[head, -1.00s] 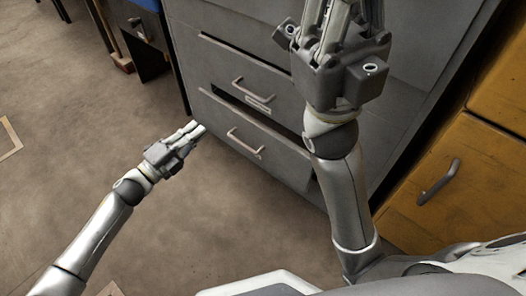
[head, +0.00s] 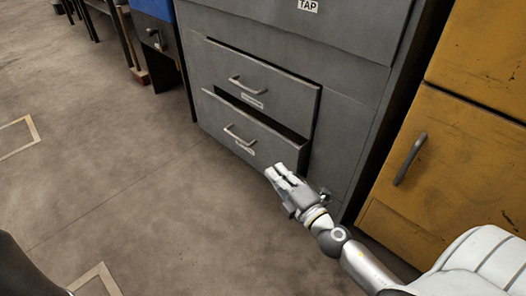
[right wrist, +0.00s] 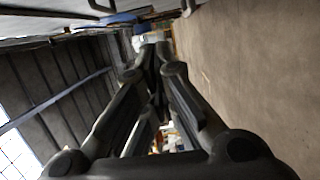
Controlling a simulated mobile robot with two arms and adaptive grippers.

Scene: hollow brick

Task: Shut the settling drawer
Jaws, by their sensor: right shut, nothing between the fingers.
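A grey cabinet stands ahead in the head view. Its lower drawer (head: 262,142) is pulled partly out, with a dark gap above its front; it has a bar handle (head: 239,136) and a small label too small to read. The drawer above it (head: 275,92) also stands out a little, with its own handle and label. My right gripper (head: 272,174) is shut and empty, just in front of the lower drawer's right end; contact cannot be told. In the right wrist view its fingers (right wrist: 153,55) are together. My left gripper is out of view.
A yellow cabinet (head: 455,160) with a dark handle stands at the right. A dark unit with a blue top (head: 154,10) stands left of the grey cabinet. Open floor (head: 120,170) lies to the left, with taped outlines.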

